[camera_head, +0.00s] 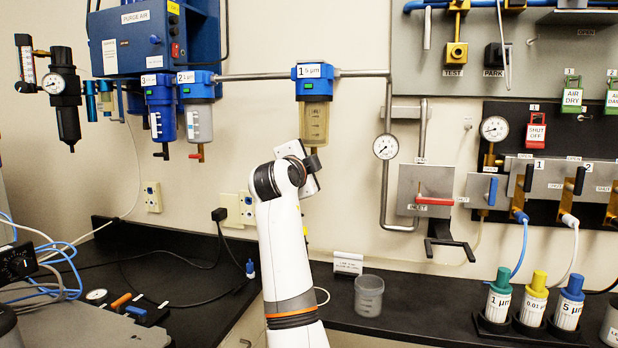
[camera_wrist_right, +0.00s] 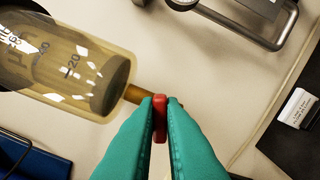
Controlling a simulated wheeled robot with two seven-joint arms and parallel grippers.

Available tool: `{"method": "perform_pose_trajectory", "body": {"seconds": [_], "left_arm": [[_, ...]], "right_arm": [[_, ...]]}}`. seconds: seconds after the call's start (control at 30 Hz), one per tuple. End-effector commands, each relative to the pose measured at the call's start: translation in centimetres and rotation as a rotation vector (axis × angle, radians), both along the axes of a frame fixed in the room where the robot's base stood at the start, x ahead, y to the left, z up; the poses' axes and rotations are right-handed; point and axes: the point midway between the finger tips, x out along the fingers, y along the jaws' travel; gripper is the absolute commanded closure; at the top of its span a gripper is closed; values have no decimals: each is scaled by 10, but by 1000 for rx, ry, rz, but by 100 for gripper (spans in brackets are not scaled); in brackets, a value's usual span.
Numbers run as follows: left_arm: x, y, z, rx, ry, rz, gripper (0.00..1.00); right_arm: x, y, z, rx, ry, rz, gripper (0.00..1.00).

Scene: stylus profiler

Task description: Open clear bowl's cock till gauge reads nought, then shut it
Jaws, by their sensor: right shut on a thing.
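The clear bowl (camera_head: 314,124), yellowish and see-through, hangs under the blue filter head marked 1, 5 µm. It also fills the left of the right wrist view (camera_wrist_right: 75,62). Its cock has a brass stem (camera_wrist_right: 137,94) and a red handle (camera_wrist_right: 160,118), which looks crosswise to the stem. My right gripper (camera_wrist_right: 160,105) is shut on this red handle with teal fingers on both sides. In the head view my arm hides the cock and fingers. A round gauge (camera_head: 386,147) sits on the pipe right of the bowl; its needle is too small to read. My left gripper is out of view.
Blue-headed filters (camera_head: 160,105) with their own cocks hang to the left. Other gauges are at far left (camera_head: 54,83) and right (camera_head: 494,129). The inlet valve with red lever (camera_head: 434,201) is right of the bowl. A plastic beaker (camera_head: 369,296) stands on the black bench below.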

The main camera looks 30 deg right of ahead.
Motion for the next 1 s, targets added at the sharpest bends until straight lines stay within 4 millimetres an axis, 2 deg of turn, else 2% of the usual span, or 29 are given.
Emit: {"method": "perform_pose_trajectory", "body": {"seconds": [0.1,0.5,1.0], "left_arm": [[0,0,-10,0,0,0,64],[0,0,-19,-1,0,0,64],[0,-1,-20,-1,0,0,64]], "right_arm": [[1,1,-4,68,-77,2,100],[0,0,-3,223,-266,-1,100],[0,0,-3,265,-319,-2,100]]}}
